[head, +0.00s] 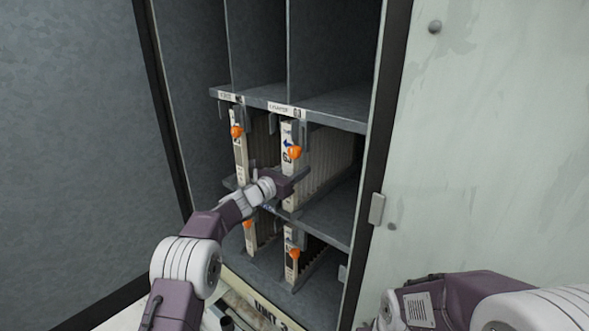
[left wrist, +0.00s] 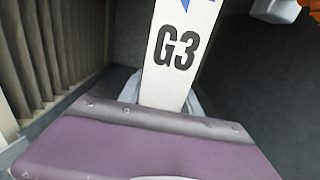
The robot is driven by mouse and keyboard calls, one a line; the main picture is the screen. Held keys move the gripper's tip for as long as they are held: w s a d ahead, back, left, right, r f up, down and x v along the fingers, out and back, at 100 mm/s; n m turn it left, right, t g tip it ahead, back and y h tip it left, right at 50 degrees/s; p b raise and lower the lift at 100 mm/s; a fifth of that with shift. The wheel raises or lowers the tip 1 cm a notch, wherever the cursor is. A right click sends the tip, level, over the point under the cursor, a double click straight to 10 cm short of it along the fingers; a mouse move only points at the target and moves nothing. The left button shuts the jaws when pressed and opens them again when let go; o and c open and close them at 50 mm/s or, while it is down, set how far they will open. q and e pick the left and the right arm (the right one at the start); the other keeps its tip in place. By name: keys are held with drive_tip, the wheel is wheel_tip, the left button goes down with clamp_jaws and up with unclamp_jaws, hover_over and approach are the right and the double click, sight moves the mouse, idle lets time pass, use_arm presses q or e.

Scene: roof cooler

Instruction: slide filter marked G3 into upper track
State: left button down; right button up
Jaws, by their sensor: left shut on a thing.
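The filter marked G3 (head: 288,138) stands upright in the right bay of the upper opening. Its pale front edge carries a blue arrow and an orange knob, and its pleated body runs back into the bay. In the left wrist view the G3 mark (left wrist: 177,47) shows on the pale strip. My left gripper (head: 289,184) is shut on the lower part of this front edge. It hides part of the strip, and the purple gripper body fills the bottom of the left wrist view. The upper shelf edge (head: 335,120) with a small label is just above the filter. My right gripper is out of view.
Another filter (head: 239,155) with an orange knob stands to the left in the same opening. Two more filters (head: 290,262) stand below the middle shelf (head: 320,222). The cabinet's dark frame and pale right panel (head: 480,150) bound the opening. Free room shows right of G3.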

use_arm(q)
drive_tip(key=c, duration=0.7)
unclamp_jaws()
drive_tip(key=shift+c, duration=0.2)
drive_tip(key=shift+f, duration=0.1)
